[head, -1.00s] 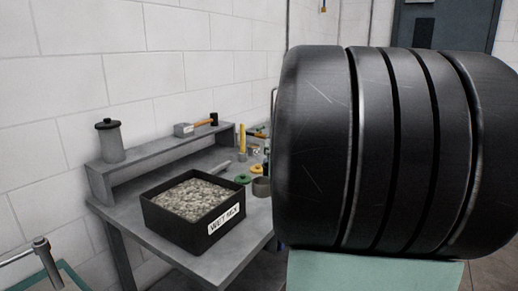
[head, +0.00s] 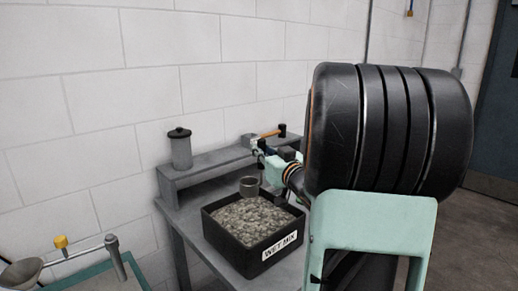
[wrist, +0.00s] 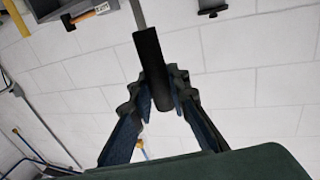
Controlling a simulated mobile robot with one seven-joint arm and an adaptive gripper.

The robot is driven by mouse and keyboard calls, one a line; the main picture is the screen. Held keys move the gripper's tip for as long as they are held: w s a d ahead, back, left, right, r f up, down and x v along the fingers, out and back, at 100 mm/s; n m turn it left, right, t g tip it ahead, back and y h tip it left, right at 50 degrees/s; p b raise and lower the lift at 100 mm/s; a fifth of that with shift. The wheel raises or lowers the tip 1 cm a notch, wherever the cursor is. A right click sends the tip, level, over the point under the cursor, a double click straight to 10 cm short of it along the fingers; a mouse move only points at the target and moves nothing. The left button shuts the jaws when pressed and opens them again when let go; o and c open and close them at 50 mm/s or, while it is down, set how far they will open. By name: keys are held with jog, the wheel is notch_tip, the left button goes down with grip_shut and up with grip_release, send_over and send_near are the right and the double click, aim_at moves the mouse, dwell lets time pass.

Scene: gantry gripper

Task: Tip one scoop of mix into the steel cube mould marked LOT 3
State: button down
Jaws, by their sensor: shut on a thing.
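In the wrist view my gripper (wrist: 160,88) is shut on the dark handle (wrist: 149,52) of the scoop, and a grey metal shaft runs on past the top edge. In the head view the scoop's round grey bowl (head: 249,187) is above the back part of the wet mix (head: 248,214), apparently clear of it. My gripper (head: 261,156) is small there, above and behind the bowl. The mix lies in a black tray (head: 240,250) labelled WET MIX. The bowl's contents cannot be told. The steel cube mould marked LOT 3 is in neither current view.
The tray stands on a grey bench (head: 205,240) with a raised shelf (head: 205,172) behind it. A grey lidded canister (head: 181,150) and a hammer (head: 268,135) are on the shelf. A teal-edged stand (head: 100,275) and a funnel (head: 20,272) are at lower left. A block wall closes the back.

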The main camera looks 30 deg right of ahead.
aim_at(263, 143)
jog(key=shift+y, duration=0.4)
jog(key=f+b, duration=0.3)
jog(key=f, duration=0.1)
jog(key=f+b, duration=0.4)
jog(key=f, duration=0.1)
jog(key=w+a+f+b, duration=0.1)
jog(key=f+b, duration=0.3)
jog(key=shift+f, duration=0.25)
jog(key=shift+s+d+p, duration=0.65)
jog(key=shift+s+p, duration=0.25)
jog(key=shift+s, duration=2.6)
jog(key=shift+w+a+r+p, duration=0.1)
jog(key=shift+w+r+p, duration=0.5)
jog(key=shift+r+p, duration=1.75)
jog(key=shift+w+a+r+p, duration=0.15)
jog(key=shift+w+r+p, duration=0.5)
jog(key=shift+r+p, duration=1.65)
jog(key=shift+w+a+r+p, duration=0.1)
jog(key=shift+w+r+p, duration=0.5)
jog(key=shift+r+p, duration=1.75)
jog(key=shift+r+b, duration=0.9)
jog(key=shift+b, duration=0.05)
